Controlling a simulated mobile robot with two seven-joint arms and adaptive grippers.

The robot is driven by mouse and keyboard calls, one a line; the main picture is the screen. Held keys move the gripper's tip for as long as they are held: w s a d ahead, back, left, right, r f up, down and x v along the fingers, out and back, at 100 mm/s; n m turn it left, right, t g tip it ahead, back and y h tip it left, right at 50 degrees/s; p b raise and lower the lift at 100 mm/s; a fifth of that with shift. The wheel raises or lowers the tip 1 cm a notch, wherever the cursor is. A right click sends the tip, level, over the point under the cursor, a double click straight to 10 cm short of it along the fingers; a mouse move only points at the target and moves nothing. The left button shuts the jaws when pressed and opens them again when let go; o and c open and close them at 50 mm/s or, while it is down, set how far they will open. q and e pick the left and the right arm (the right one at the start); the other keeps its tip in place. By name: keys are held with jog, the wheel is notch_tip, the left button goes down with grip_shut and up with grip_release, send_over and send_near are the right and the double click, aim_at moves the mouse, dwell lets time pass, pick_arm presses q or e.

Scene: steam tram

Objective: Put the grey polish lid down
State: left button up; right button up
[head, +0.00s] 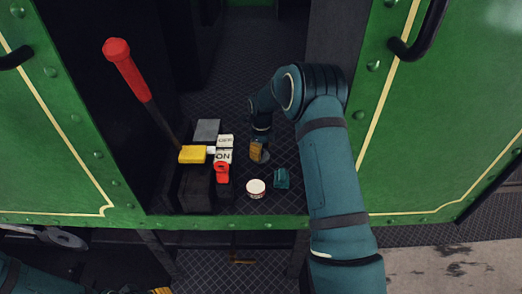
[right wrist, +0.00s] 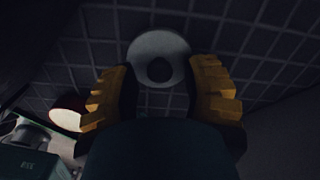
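The grey polish lid (right wrist: 140,45) is a round pale-grey disc with a dark round centre in the right wrist view. It sits between the fingertips of my right gripper (right wrist: 160,66), whose orange fingers stand apart by about the lid's width and appear closed on its rim. In the head view the right gripper (head: 258,152) points down over the dark floor, with the lid (head: 265,157) partly hidden at its fingertips. I cannot tell whether the lid touches the floor. My left arm shows only at the lower left corner; its gripper is not clearly visible.
A round cream-topped tin (head: 256,188) and a small teal block (head: 281,178) stand in front of the gripper. To the left are a yellow block (head: 192,154), a grey block (head: 207,130), white lettered blocks, a red piece (head: 222,172) and a red-handled lever (head: 125,68). Green walls flank the doorway.

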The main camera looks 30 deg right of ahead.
jog(key=shift+r, duration=0.1)
notch_tip(320, 180, up, 12)
jog(key=p, duration=0.1)
dwell(0.4)
jog(key=shift+s, duration=0.1)
dwell(0.4)
